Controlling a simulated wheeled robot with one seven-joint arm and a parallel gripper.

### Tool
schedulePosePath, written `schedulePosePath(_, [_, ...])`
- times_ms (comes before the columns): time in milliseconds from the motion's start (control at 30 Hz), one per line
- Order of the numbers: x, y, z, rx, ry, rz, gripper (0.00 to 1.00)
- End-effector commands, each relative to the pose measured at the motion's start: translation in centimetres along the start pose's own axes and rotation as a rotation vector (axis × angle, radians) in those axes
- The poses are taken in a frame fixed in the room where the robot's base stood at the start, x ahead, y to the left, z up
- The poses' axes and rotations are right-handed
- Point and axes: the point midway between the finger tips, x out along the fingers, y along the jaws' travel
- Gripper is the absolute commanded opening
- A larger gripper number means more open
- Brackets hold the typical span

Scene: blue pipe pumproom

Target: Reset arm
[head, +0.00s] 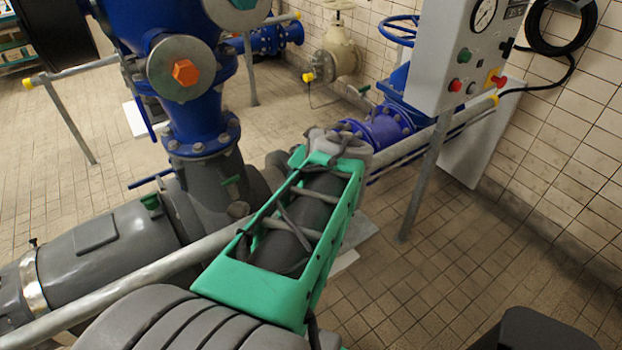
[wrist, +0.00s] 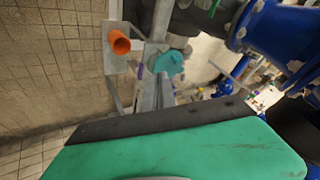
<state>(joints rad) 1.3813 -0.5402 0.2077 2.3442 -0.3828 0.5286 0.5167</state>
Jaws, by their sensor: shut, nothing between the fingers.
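My arm, with a green open-sided frame and grey ribbed part, reaches from the bottom of the head view up toward the middle. Its far end lies in front of the blue and grey pipework. In the wrist view my gripper (wrist: 165,120) shows as a broad green body with a dark front edge across the bottom. It is shut and holds nothing. Its separate fingertips are hard to make out.
A grey control box (head: 455,60) with gauge and buttons stands right on a post. A grey rail (head: 180,262) runs past my arm. A blue valve body (head: 195,110) stands left. An orange pipe end (wrist: 120,45) lies ahead. Tiled floor (head: 440,270) is open at right.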

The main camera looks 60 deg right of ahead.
Motion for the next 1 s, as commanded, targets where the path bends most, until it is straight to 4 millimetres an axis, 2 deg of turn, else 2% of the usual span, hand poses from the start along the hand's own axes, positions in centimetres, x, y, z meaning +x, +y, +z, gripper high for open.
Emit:
schedulePosePath(100, [-1.3,-0.2,0.1,0.0,0.002,0.001,0.0])
schedulePosePath(267, [-1.5,-0.6,0.6,-0.016,-0.01,0.0,0.0])
schedulePosePath(367, [-0.8,-2.6,3.0,-0.111,-0.066,-0.009,0.0])
schedulePosePath(467, [0.1,-5.7,7.8,-0.301,-0.167,-0.022,0.0])
schedulePosePath(567, [0.3,-8.5,13.8,-0.536,-0.271,-0.037,0.0])
schedulePosePath(700, [-1.5,-11.1,22.0,-0.889,-0.38,-0.082,0.0])
schedulePosePath(800, [-4.1,-12.0,27.2,-1.146,-0.426,-0.143,0.0])
schedulePosePath(900, [-6.5,-12.0,31.0,-1.352,-0.456,-0.2,0.0])
schedulePosePath(1000, [-8.1,-11.7,33.1,-1.474,-0.471,-0.235,0.0])
